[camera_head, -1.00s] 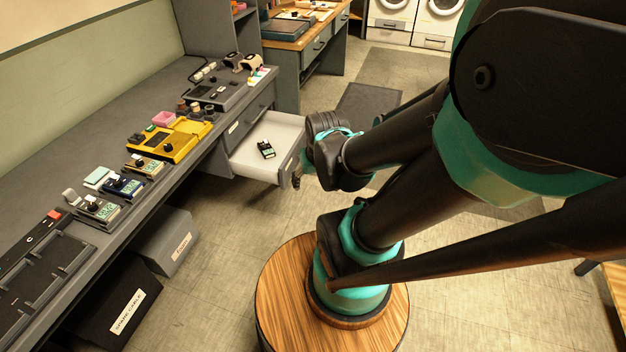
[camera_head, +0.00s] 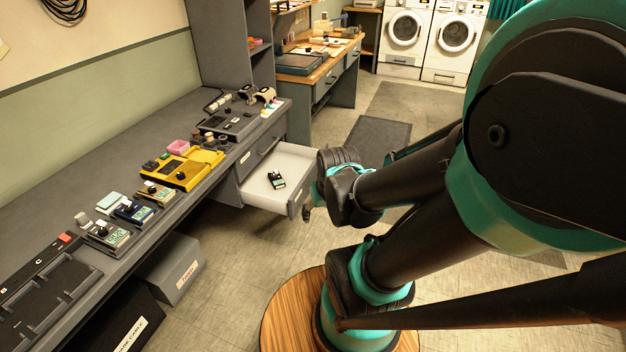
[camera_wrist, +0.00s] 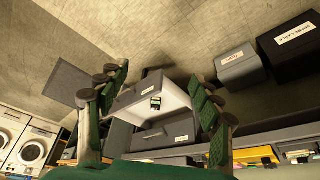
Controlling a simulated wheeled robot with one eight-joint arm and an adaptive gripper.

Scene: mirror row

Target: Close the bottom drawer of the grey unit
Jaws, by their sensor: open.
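The grey unit's bottom drawer (camera_head: 282,176) stands open under the bench, its pale inside showing and a small dark device (camera_head: 277,180) lying in it. A drawer above it (camera_head: 262,147) is shut. My gripper (camera_head: 307,212) is at the open drawer's front, mostly hidden behind my wrist in the head view. In the wrist view my gripper (camera_wrist: 158,98) is open and empty, with its green-padded fingers spread to either side of the open drawer's front (camera_wrist: 136,92). I cannot tell whether a finger touches the drawer.
The grey bench top (camera_head: 130,125) holds several devices, including a yellow one (camera_head: 185,170). Grey (camera_head: 176,270) and black (camera_head: 120,318) boxes stand beneath it. A wooden-topped desk (camera_head: 318,72) and washing machines (camera_head: 405,35) are behind.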

